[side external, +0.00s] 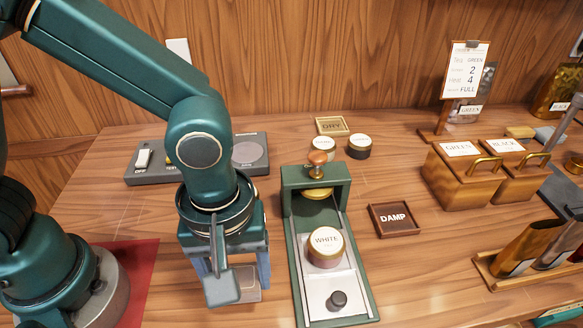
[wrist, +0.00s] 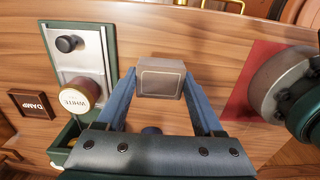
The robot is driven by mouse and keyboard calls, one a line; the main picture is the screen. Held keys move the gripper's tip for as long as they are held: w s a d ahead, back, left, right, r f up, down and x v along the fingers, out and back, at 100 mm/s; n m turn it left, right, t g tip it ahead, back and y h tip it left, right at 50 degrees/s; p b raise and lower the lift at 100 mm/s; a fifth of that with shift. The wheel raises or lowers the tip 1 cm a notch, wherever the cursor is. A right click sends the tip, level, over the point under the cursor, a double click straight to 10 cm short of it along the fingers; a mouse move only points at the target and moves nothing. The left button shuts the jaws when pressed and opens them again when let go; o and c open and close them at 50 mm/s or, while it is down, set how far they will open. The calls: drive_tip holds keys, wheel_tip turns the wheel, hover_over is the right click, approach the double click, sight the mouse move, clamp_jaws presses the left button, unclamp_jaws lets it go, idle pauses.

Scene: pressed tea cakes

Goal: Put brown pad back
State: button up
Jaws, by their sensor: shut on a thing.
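The brown pad (wrist: 161,79), a grey-brown block with a paler outlined face, sits between my fingertips in the wrist view. My gripper (wrist: 160,88) is shut on it, one blue finger on each side. In the side external view my gripper (side external: 236,279) points down left of the green press, and the pad (side external: 248,284) is partly hidden behind my wrist parts. I cannot tell whether the pad touches the table. A shallow wooden tray marked DAMP (side external: 394,219) lies right of the press with nothing in it. A tray marked DRY (side external: 333,126) lies at the back, also empty.
The green press (side external: 288,205) with a wooden knob holds a tin marked WHITE (side external: 325,252) on its bed. Two small tins (side external: 360,148) stand behind it. Boxes marked GREEN (side external: 458,180) and BLACK (side external: 513,170) stand right.

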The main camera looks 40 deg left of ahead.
sight(247, 308)
drive_tip(key=shift+s+d+f, duration=0.1)
drive_tip(key=shift+d+f, duration=0.15)
drive_tip(key=shift+d, duration=0.05)
drive_tip(key=shift+f, duration=2)
drive_tip(key=shift+f, duration=0.15)
drive_tip(key=o, duration=1.2)
